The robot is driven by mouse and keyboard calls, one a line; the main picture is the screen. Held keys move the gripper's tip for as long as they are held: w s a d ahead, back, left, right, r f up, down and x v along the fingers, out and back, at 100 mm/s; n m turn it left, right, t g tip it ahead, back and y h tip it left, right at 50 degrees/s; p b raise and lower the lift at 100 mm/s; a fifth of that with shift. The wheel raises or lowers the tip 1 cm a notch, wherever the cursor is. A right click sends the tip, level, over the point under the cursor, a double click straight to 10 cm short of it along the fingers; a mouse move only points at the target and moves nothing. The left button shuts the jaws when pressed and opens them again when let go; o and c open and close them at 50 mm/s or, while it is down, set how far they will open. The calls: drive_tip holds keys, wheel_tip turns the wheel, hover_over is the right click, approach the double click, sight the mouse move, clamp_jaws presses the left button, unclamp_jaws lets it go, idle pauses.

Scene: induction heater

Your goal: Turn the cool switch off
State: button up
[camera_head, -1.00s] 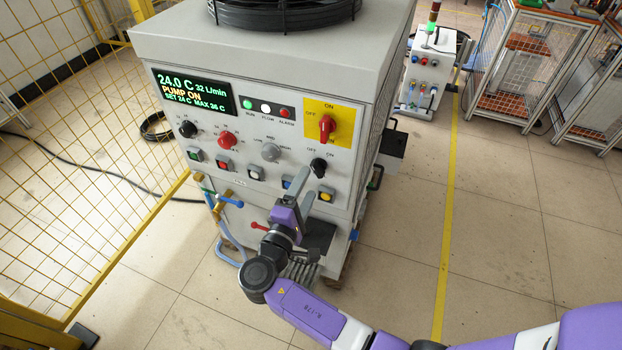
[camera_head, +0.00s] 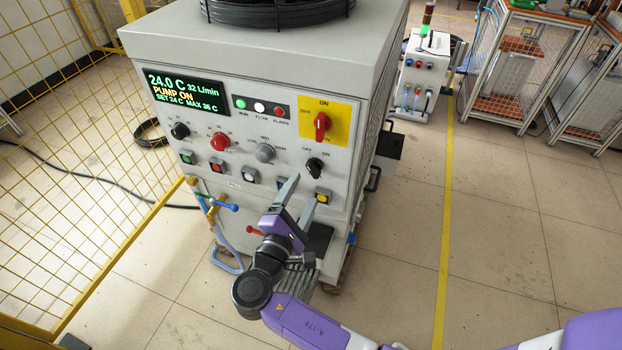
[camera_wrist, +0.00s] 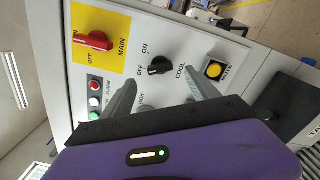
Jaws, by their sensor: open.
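The cool switch (camera_head: 314,166) is a black rotary knob on the lower right of the machine's front panel, with OFF and ON printed above it. In the wrist view the knob (camera_wrist: 160,65) has the COOL label beside it. I cannot tell for sure which mark its pointer faces. My gripper (camera_head: 305,189) is open and empty, just below and in front of the knob. In the wrist view the knob shows beyond the gap between the two fingertips (camera_wrist: 162,84). The fingers appear apart from it.
A red main switch (camera_head: 322,125) on a yellow plate sits above the knob. A yellow push button (camera_head: 323,196) is close below, by the right finger. The display (camera_head: 187,91) reads PUMP ON. A yellow mesh fence (camera_head: 70,150) stands left.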

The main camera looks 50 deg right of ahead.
sight(314, 173)
drive_tip(key=shift+p+x, duration=0.5)
drive_tip(key=shift+x, duration=3.4)
drive_tip(key=c, duration=1.4)
drive_tip(key=shift+o, duration=0.2)
drive_tip(key=m+b, duration=0.1)
drive_tip(key=b, duration=0.1)
drive_tip(key=shift+f+m+b, duration=0.3)
drive_tip(key=shift+f, duration=0.05)
drive_tip(key=shift+r+m+b, duration=0.1)
drive_tip(key=shift+m+b, duration=0.8)
drive_tip(key=shift+m, duration=0.1)
drive_tip(key=shift+r, duration=0.1)
drive_tip(key=o, duration=1.4)
drive_tip(key=shift+c, duration=0.2)
drive_tip(key=shift+s+a, duration=0.1)
